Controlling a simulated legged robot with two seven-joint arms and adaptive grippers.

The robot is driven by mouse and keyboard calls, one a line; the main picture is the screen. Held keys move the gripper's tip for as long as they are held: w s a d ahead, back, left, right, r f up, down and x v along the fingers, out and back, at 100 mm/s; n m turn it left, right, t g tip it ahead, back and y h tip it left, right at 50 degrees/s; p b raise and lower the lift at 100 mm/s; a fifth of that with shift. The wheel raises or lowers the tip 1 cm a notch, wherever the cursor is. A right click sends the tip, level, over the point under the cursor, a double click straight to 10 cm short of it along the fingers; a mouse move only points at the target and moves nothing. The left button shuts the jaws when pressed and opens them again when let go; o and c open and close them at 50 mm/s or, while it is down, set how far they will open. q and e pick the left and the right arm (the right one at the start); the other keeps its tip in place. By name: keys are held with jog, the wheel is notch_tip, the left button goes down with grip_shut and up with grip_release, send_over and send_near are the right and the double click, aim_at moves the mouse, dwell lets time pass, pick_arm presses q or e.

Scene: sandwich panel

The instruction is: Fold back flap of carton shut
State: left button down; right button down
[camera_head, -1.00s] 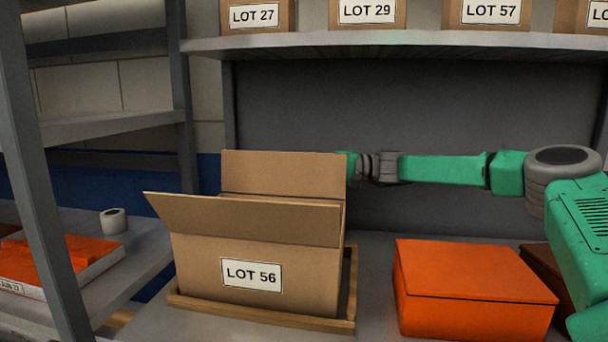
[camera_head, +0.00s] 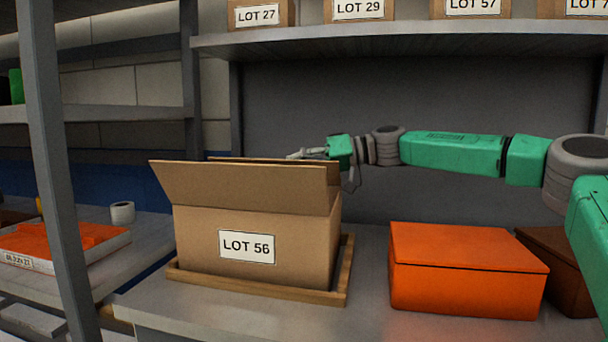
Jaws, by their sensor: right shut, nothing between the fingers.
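The LOT 56 carton (camera_head: 200,235) is a brown box in a shallow wooden tray (camera_head: 345,275) on the shelf. Its front flap (camera_head: 240,188) stands up, tilted outward toward me, and hides the carton's opening. Only the top edge of the back flap (camera_head: 325,164) shows behind it, so its exact angle cannot be told. My right gripper (camera_head: 302,154) is shut and empty. It is at the carton's far right side, just above and close to the back flap; whether it touches cannot be told. My left gripper is not in view.
An orange box (camera_head: 465,270) and a brown box (camera_head: 570,260) stand right of the carton. A shelf board (camera_head: 400,41) with several labelled boxes runs overhead. A grey post (camera_head: 55,190) stands at left. Bare shelf lies in front of the orange box.

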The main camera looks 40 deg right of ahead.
jog(key=f+n+b, duration=0.1)
jog(key=s+a+f+n+h+b, duration=0.1)
jog(key=n+b, duration=0.1)
jog(key=shift+a, duration=0.1)
jog(key=n, duration=0.1)
jog(key=f+b, duration=0.1)
jog(key=a+f+n+t+b, duration=0.1)
jog(key=shift+s+n+h, duration=0.3)
jog(key=shift+s+h, duration=0.05)
jog(key=shift+h, duration=0.05)
jog(key=shift+f, duration=0.15)
dwell(0.3)
jog(key=shift+s, duration=0.1)
